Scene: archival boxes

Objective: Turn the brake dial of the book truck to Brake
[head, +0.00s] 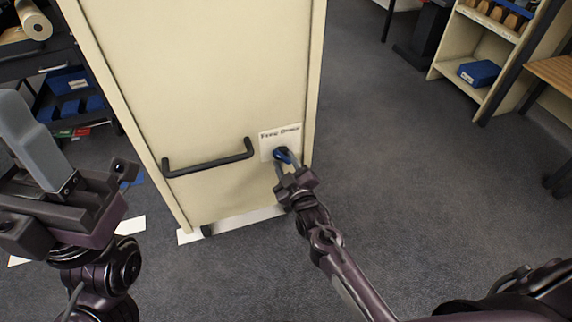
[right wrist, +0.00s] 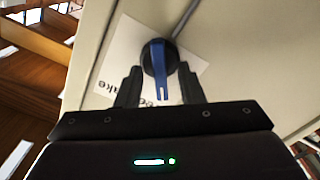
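The book truck's cream end panel (head: 215,85) stands in the middle of the head view. A pale plate (head: 267,146) with lettering along its top sits low on its right side. The brake dial (head: 282,154) is on the plate. In the right wrist view the dial (right wrist: 158,54) is a black knob with a blue bar, whose white-marked end points toward the partly hidden lettering. My right gripper (head: 286,167) has its fingers on either side of the dial, apart; contact is unclear. My left gripper (head: 32,140) is away at the left, its finger gap hidden.
A black bar handle (head: 208,162) juts from the panel left of the dial. A dark shelf cart with blue boxes stands at the left. A cream shelf (head: 458,48) with a blue box (head: 479,72) stands back right. Grey floor right of the truck is clear.

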